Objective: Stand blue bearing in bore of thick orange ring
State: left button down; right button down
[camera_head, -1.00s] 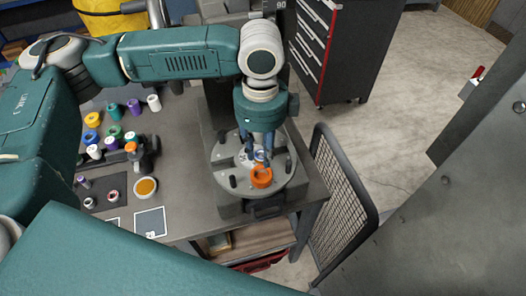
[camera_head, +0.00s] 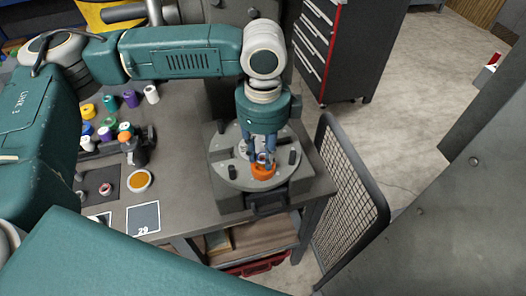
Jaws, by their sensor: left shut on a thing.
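The thick orange ring (camera_head: 263,173) lies on the round grey plate of the fixture, near its front edge. My left gripper (camera_head: 263,157) points down right over the ring and is shut on a small bluish thing, which I take for the blue bearing (camera_head: 262,158). The fingers hide most of the bearing and the back of the ring. I cannot tell whether the bearing is inside the bore or just above it. My right gripper is not in view.
The round plate (camera_head: 235,174) has dark pegs around the ring. Several coloured spools (camera_head: 130,98), an orange-filled dish (camera_head: 140,181) and a numbered card (camera_head: 143,218) are on the table to the left. A mesh guard (camera_head: 350,200) stands at the right.

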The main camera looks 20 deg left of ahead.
pick_arm(q)
jog(key=shift+f, duration=0.65)
jog(key=c, duration=1.3)
grip_release()
jog(key=shift+c, duration=0.2)
notch_tip(320, 180, up, 12)
